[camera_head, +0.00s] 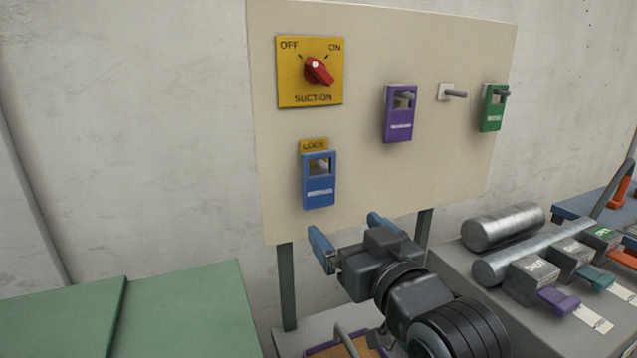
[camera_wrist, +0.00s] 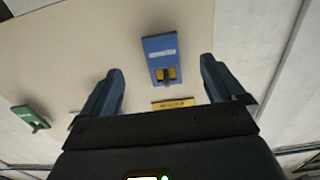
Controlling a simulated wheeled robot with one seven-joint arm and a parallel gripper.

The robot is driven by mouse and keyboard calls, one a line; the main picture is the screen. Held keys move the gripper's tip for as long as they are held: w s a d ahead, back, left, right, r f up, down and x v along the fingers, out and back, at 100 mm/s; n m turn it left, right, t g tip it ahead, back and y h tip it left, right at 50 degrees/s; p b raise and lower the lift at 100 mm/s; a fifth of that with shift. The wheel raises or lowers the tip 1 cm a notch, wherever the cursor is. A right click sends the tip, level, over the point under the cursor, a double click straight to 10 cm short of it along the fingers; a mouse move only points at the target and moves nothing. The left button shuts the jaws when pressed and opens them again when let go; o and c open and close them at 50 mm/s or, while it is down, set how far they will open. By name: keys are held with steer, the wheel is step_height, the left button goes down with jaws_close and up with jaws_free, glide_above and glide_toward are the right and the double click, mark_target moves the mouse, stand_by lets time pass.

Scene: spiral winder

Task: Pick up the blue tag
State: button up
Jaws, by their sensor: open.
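The blue tag (camera_head: 319,191) hangs on the beige panel below the yellow LOCK label (camera_head: 314,145), with a window in its upper part.
The panel (camera_head: 375,40) also carries a suction switch (camera_head: 310,72), a purple tag (camera_head: 398,113), a bare peg (camera_head: 455,94) and a green tag (camera_head: 493,108). A grey machine with metal rollers (camera_head: 505,227) stands at right. A green surface (camera_head: 185,312) lies at lower left.

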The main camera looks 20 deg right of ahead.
mark_target(321, 184)
steer(key=w+r, duration=0.1)
steer(key=w, duration=0.1)
steer(key=w+r+p, duration=0.1)
steer(key=w, duration=0.2)
steer(key=w+r+p, duration=0.1)
steer(key=w, duration=0.2)
steer(key=shift+w+r, duration=0.1)
steer(key=shift+r, duration=0.1)
steer(key=shift+w+f, duration=0.1)
steer(key=shift+w, duration=0.55)
steer(key=shift+c, duration=0.2)
steer(key=c, duration=1.1)
